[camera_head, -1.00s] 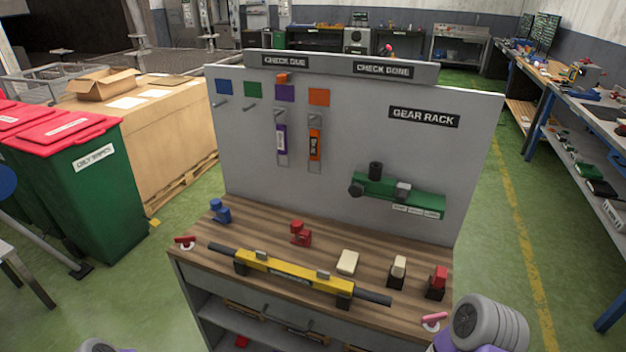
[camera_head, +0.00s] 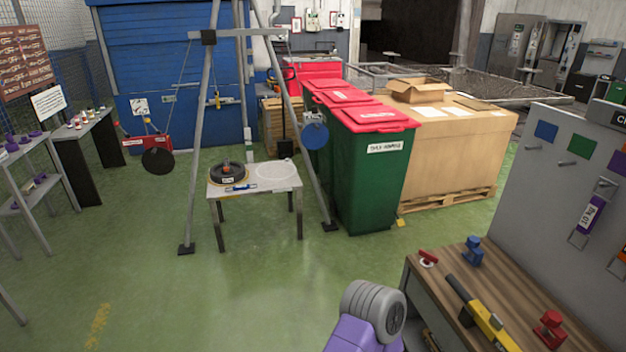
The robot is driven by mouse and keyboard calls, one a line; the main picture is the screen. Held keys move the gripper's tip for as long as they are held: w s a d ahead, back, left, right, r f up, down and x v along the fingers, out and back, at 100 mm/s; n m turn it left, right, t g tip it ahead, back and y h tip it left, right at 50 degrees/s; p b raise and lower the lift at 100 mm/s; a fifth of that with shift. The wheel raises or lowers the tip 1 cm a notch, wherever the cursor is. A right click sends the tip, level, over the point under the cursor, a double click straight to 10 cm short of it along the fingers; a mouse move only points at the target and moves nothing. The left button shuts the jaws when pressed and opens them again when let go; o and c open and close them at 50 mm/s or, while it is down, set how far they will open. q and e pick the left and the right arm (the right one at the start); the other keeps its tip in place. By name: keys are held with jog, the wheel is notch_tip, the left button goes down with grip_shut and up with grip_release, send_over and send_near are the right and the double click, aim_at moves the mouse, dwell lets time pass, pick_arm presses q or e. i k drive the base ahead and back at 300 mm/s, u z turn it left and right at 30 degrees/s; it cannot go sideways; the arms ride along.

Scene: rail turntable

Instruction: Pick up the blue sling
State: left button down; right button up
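No blue sling is clearly identifiable. A small blue item (camera_head: 240,187) lies at the front of a low grey table (camera_head: 256,201), too small to tell what it is. On the grey check board at the right, the hook under the blue square (camera_head: 546,131) is empty, and so is the one under the green square (camera_head: 580,142). A purple sling-like piece with a white label (camera_head: 590,213) hangs further right. Neither of my grippers shows; only part of my arm is in view at the bottom.
Green bins (camera_head: 370,180) and a large carton (camera_head: 455,150) stand behind. The wooden workbench (camera_head: 455,259) is at lower right. Green floor at left centre is clear.

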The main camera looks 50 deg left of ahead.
aim_at(245, 186)
jog(key=u, duration=2.45)
jog(key=i, duration=3)
jog(key=u, duration=0.2)
jog(key=i, duration=1.95)
jog(key=u, duration=0.1)
